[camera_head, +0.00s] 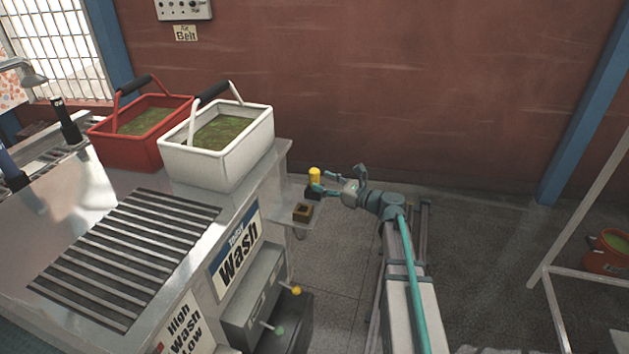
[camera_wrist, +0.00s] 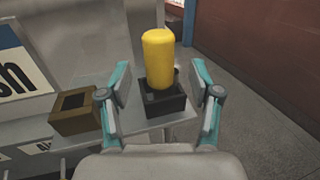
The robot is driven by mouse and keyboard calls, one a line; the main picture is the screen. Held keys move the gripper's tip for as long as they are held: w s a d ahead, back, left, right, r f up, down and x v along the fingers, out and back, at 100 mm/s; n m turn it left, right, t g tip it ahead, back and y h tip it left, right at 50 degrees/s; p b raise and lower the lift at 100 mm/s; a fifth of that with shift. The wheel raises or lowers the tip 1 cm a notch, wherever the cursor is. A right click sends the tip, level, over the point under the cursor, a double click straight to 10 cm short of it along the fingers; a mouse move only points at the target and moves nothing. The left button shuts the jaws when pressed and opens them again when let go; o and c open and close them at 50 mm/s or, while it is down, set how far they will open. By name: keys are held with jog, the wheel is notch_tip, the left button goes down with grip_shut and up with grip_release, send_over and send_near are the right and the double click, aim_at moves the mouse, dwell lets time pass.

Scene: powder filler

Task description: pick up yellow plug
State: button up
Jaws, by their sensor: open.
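The yellow plug (camera_wrist: 159,58) stands upright in a dark square holder (camera_wrist: 165,104), between the open fingers of my gripper (camera_wrist: 161,95) in the wrist view. Space shows on both sides of it, and I cannot tell how far ahead of the fingertips it is. In the head view the plug (camera_head: 314,174) stands at the right end of the bench, just left of my gripper (camera_head: 338,182). The lower end of the plug is hidden in the holder.
A brown square holder with a dark opening (camera_wrist: 75,110) sits left of the plug on the small shelf. A white basket (camera_head: 217,145) and a red basket (camera_head: 137,130) stand on the metal bench behind. Open floor (camera_head: 490,270) lies right of my arm.

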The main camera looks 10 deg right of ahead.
aim_at(315, 178)
jog(key=x, duration=0.3)
jog(key=shift+w+a, duration=0.25)
jog(key=shift+a, duration=0.05)
grip_shut()
jog(key=shift+r, duration=0.15)
